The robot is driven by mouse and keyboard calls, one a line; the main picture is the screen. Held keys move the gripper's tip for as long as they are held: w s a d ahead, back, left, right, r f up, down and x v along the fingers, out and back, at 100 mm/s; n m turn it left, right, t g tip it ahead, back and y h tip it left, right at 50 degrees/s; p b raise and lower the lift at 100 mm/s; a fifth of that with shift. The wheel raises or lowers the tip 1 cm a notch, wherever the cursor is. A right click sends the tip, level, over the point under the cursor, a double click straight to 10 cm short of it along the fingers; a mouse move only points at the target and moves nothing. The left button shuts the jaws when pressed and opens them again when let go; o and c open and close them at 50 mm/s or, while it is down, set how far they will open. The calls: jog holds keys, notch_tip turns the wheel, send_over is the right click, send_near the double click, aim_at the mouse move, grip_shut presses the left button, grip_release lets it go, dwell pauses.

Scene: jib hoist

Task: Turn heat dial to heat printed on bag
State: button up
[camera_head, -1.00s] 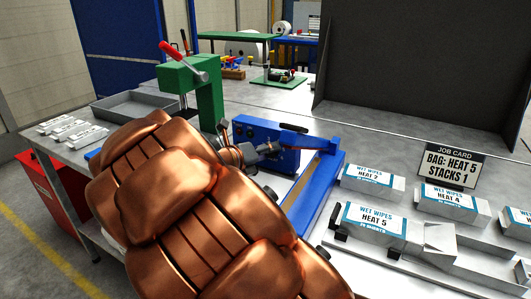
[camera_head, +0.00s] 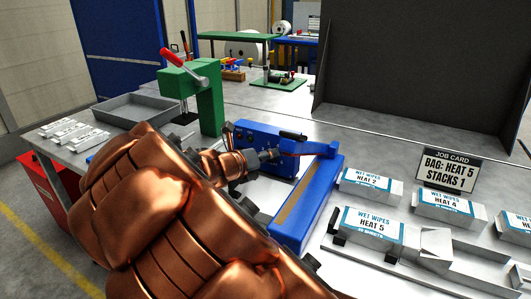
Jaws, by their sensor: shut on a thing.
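The blue heat sealer (camera_head: 318,200) stands on the bench, with a control box (camera_head: 256,137) at its back end. My gripper (camera_head: 274,154) is at the front face of this box, shut on what appears to be the heat dial. The gripper hides the dial, so its setting cannot be read. The bag marked "WET WIPES HEAT 5" (camera_head: 368,224) lies right of the sealer.
Bags marked HEAT 2 (camera_head: 371,186) and HEAT 4 (camera_head: 447,206) lie near the card. A green press (camera_head: 208,100) with a red handle and a grey tray (camera_head: 136,109) stand at left. A dark panel (camera_head: 415,70) rises behind. My copper arm covers the front of the bench.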

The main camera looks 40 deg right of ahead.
jog(key=shift+s+d+r+m+t+p, duration=0.15)
jog(key=shift+m+t+p, duration=0.3)
jog(key=shift+m, duration=0.55)
jog(key=shift+s+m+t+y+b, duration=0.1)
jog(key=shift+m+t+y+b, duration=0.3)
jog(key=shift+m+t+b, duration=0.45)
jog(key=m+b, duration=0.1)
jog(key=m+t+b, duration=0.1)
jog(key=shift+s+f+m, duration=0.2)
jog(key=shift+f+m, duration=0.05)
jog(key=shift+m, duration=0.1)
jog(key=shift+m+t+y+b, duration=0.3)
jog(key=shift+m+t+b, duration=0.5)
jog(key=shift+m+b, duration=0.6)
jog(key=shift+r, duration=0.1)
jog(key=o, duration=0.9)
jog(key=shift+c, duration=0.2)
jog(key=shift+r, duration=0.1)
notch_tip(320, 180, up, 10)
